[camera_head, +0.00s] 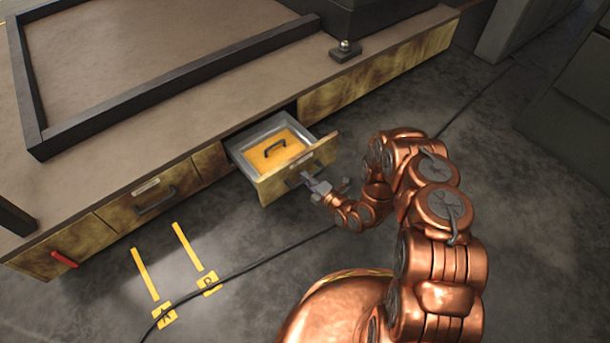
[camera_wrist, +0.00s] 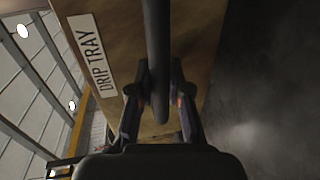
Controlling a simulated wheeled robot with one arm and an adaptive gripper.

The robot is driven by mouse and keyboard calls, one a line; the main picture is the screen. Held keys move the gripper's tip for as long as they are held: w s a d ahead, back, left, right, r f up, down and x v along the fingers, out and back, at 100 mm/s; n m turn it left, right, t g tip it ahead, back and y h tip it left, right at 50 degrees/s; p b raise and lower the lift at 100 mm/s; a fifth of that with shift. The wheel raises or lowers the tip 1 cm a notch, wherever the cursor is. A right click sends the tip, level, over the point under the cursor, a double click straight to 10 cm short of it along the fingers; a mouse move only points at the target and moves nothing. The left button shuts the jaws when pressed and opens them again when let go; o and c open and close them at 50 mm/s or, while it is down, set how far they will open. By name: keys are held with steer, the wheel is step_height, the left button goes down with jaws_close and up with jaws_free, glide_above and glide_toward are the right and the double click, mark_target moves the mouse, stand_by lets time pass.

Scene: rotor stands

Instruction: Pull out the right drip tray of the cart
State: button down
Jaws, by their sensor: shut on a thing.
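The right drip tray (camera_head: 258,141) is a grey metal drawer with a worn yellow front, and it stands pulled out of the cart (camera_head: 350,82). Inside it lies an orange-yellow panel (camera_head: 292,148) with a dark handle. In the wrist view the tray's front carries a white "DRIP TRAY" label (camera_wrist: 92,58). My gripper (camera_head: 309,180) is at the tray's front. In the wrist view my gripper (camera_wrist: 161,100) is shut on the dark bar handle (camera_wrist: 157,45), one finger on each side. The handle is mostly hidden in the head view.
A second, closed drawer (camera_head: 150,197) with a dark handle is at left, near a red handle (camera_head: 64,258). A black cable (camera_head: 270,259) crosses the floor. Yellow strips (camera_head: 188,247) mark the floor before the cart. Floor is open in front of the tray.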

steer(key=shift+s+a, duration=0.1)
steer(key=shift+a, duration=0.05)
steer(key=c, duration=1.1)
jaws_free()
steer(key=shift+d, duration=0.2)
steer(key=v, duration=1.1)
steer(key=shift+s+d, duration=0.2)
steer(key=shift+s, duration=0.1)
steer(key=shift+r, duration=0.15)
